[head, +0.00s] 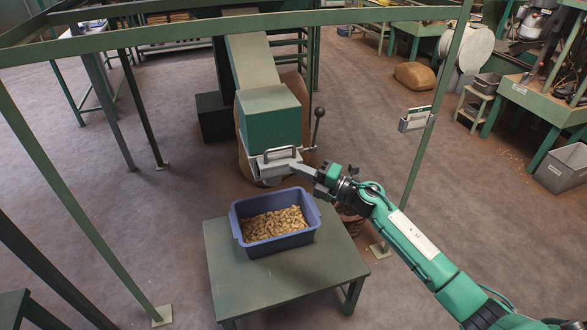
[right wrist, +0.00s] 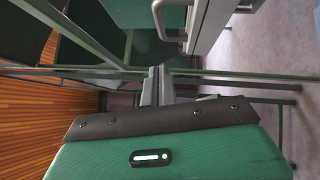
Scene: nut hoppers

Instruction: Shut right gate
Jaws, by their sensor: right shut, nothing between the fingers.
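The green hopper (head: 271,118) stands behind the small table, with a grey metal gate (head: 272,168) at its lower front. A bar handle (head: 280,150) sits on the gate, and a lever with a dark knob (head: 316,130) stands at its right. My right gripper (head: 298,170) is shut and empty at the gate's right side; I cannot tell if it touches. In the right wrist view, its fingers (right wrist: 157,84) are together, and the handle (right wrist: 160,22) shows above them. My left gripper is not in view.
A blue bin (head: 238,222) with brown nuts stands on the green table (head: 290,278) below the gate. Green frame posts (head: 430,125) stand at the left and right. A sack (head: 414,75) and workbenches (head: 540,100) are farther off. The floor between is mostly clear.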

